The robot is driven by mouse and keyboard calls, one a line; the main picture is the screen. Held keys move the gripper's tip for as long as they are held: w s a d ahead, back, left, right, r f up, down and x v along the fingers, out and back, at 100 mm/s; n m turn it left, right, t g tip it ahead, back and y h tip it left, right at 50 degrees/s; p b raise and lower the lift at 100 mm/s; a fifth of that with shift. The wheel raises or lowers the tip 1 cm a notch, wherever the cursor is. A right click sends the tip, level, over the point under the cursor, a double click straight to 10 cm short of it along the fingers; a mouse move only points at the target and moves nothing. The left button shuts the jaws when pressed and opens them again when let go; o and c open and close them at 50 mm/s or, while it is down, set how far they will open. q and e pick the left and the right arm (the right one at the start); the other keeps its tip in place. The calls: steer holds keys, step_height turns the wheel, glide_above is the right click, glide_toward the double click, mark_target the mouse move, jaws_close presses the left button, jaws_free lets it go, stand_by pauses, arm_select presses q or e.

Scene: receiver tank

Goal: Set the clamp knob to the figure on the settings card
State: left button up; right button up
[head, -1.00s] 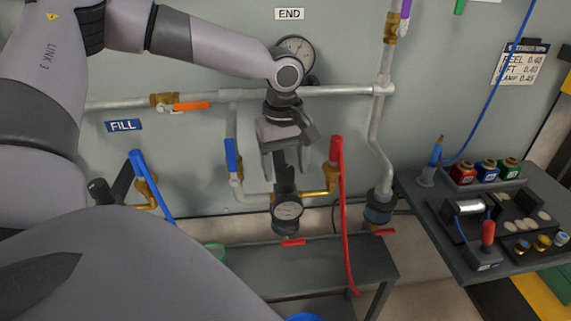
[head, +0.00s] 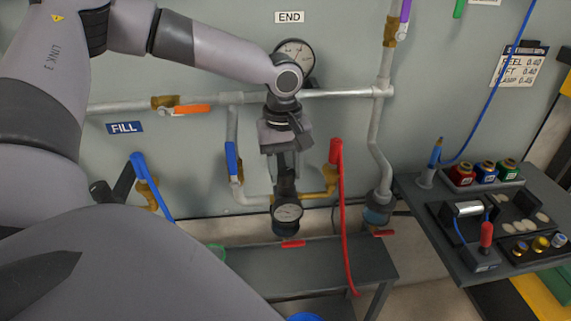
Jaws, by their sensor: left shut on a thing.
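My left gripper (head: 286,168) hangs in front of the wall pipes, pointing down. Its fingers are shut on the dark upright knob (head: 285,187) above a small round gauge (head: 288,212). The gripper hides the knob's upper part. The gauge has a white face and a dark rim; its figures are too small to read. The settings card (head: 518,67) is on the wall at the upper right. Its lines seem to read REEL 0.40, LIFT 0.40 and CLAMP 0.45. My right gripper is not in view.
A red lever (head: 336,152) with a red hose is close right of the knob, and a blue lever (head: 231,158) is left. A grey bench (head: 335,258) is below. A larger gauge (head: 295,58) is above. A side table (head: 462,262) holds small items at right.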

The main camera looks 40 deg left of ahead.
arm_select(q)
steer(key=m+p, duration=0.1)
steer(key=m, duration=0.3)
steer(key=shift+a+r+p, duration=0.1)
steer(key=shift+p, duration=0.3)
steer(key=m+p, duration=0.1)
steer(key=m, duration=0.9)
steer(key=shift+a+g, duration=0.1)
steer(key=shift+g, duration=0.2)
steer(key=m, duration=0.5)
steer(key=shift+w+m+p, duration=0.1)
steer(key=shift+m+p, duration=0.25)
steer(key=shift+m, duration=0.05)
steer(key=o, duration=1.1)
steer(key=shift+c, duration=0.2)
